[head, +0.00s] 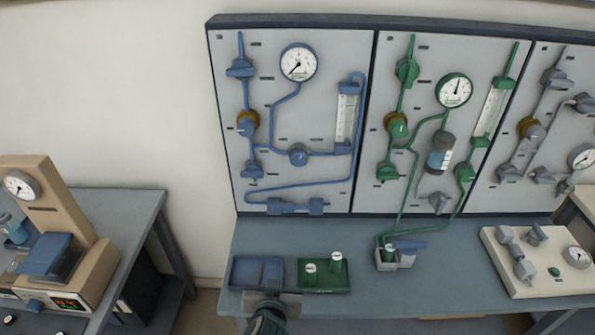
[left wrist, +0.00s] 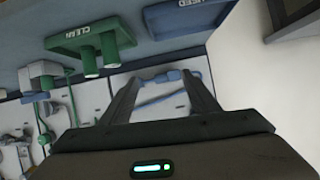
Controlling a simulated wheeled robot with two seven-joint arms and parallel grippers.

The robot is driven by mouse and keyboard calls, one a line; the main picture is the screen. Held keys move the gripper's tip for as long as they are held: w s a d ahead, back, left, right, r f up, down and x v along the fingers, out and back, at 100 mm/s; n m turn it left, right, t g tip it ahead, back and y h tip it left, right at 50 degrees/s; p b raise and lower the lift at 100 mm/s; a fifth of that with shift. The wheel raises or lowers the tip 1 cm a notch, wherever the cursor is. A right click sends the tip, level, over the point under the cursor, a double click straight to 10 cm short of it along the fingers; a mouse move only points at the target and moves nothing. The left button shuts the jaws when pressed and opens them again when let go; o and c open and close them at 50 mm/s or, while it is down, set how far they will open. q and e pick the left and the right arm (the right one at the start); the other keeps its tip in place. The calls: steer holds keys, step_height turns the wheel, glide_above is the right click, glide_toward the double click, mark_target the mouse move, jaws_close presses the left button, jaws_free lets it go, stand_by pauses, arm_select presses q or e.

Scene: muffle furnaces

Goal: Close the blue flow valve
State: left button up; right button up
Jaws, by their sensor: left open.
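The blue gas panel (head: 327,105) stands upright at the back, with a round gauge, a flow tube and several blue valves. A round blue knob (head: 298,155) sits on the line left of the flow tube (head: 346,118). Other blue valves are at the upper left (head: 240,68) and lower left (head: 252,170). The labels are too small to read, so I cannot tell which is the flow valve. My left gripper (head: 262,273) is low in front of the panel, over the blue tray, apart from the valves. In the left wrist view its fingers (left wrist: 163,78) are open and empty.
The blue tray (head: 236,272) and green tray (head: 343,286) with green-and-white cylinders rest on the bench (head: 450,270). A green panel (head: 440,50) adjoins on the right. A furnace (head: 90,270) stands on the left table. Space before the blue panel looks clear.

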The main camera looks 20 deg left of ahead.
arm_select(q)
steer(key=w+d+r+n+t, duration=0.1)
steer(key=w+r+t, duration=0.1)
steer(key=r, duration=0.6)
steer(key=w+d+r+n+t+y, duration=0.1)
steer(key=w+d+r+t, duration=0.1)
steer(key=w+r, duration=0.3)
step_height(320, 180, up, 4)
steer(key=shift+r+t+y, duration=0.15)
steer(key=shift+t+y, duration=0.15)
steer(key=shift+t, duration=0.3)
arm_select(e)
steer(key=shift+w+a, duration=0.15)
steer(key=shift+w, duration=0.3)
steer(key=shift+r, duration=0.1)
arm_select(q)
steer(key=p, duration=0.6)
glide_toward(298, 160)
steer(key=x, duration=0.7)
steer(key=shift+w, duration=0.1)
steer(key=shift+w+a, duration=0.15)
steer(key=shift+w, duration=0.4)
arm_select(e)
step_height(298, 160, up, 6)
steer(key=shift+f, duration=0.1)
arm_select(q)
steer(key=c, duration=1)
